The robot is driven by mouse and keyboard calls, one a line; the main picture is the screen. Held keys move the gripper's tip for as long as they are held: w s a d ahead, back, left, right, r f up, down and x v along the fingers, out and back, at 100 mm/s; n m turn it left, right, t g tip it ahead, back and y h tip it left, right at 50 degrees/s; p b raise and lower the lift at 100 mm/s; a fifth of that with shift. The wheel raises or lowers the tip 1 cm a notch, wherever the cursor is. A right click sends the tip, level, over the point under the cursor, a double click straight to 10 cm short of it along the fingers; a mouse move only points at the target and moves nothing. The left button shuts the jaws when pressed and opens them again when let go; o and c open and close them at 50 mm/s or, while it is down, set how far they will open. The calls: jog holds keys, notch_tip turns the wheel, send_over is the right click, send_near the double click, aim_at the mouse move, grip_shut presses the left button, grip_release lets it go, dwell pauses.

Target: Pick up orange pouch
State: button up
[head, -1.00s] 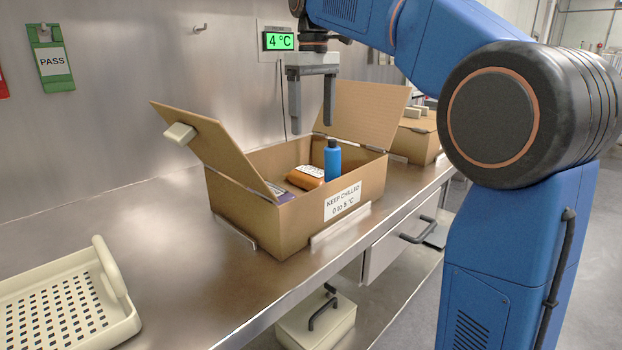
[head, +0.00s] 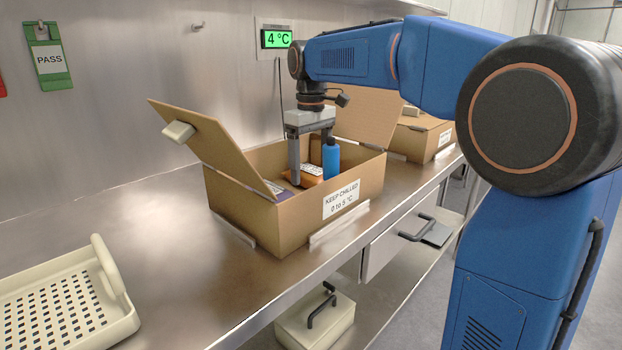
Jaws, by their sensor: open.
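The orange pouch (head: 312,180) lies inside the open cardboard box (head: 262,217), with a white label on top. My gripper (head: 310,165) is open and points down into the box. Its left finger stands in front of the pouch and hides part of it. The other finger is mostly hidden behind the blue bottle (head: 331,159), which stands upright to the right of the pouch. I cannot tell whether the fingers touch the pouch.
A purple item (head: 276,189) lies at the box's left inside. The box's left flap (head: 212,143) and back flap (head: 372,118) stand raised. A cream perforated tray (head: 68,312) is at the left front. Another box (head: 430,140) stands behind. The counter between tray and box is clear.

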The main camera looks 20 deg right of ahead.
aim_at(311, 169)
jog(key=shift+f, duration=0.8)
jog(key=c, duration=1.4)
jog(key=shift+o, duration=0.2)
jog(key=shift+r, duration=0.1)
notch_tip(311, 169, up, 18)
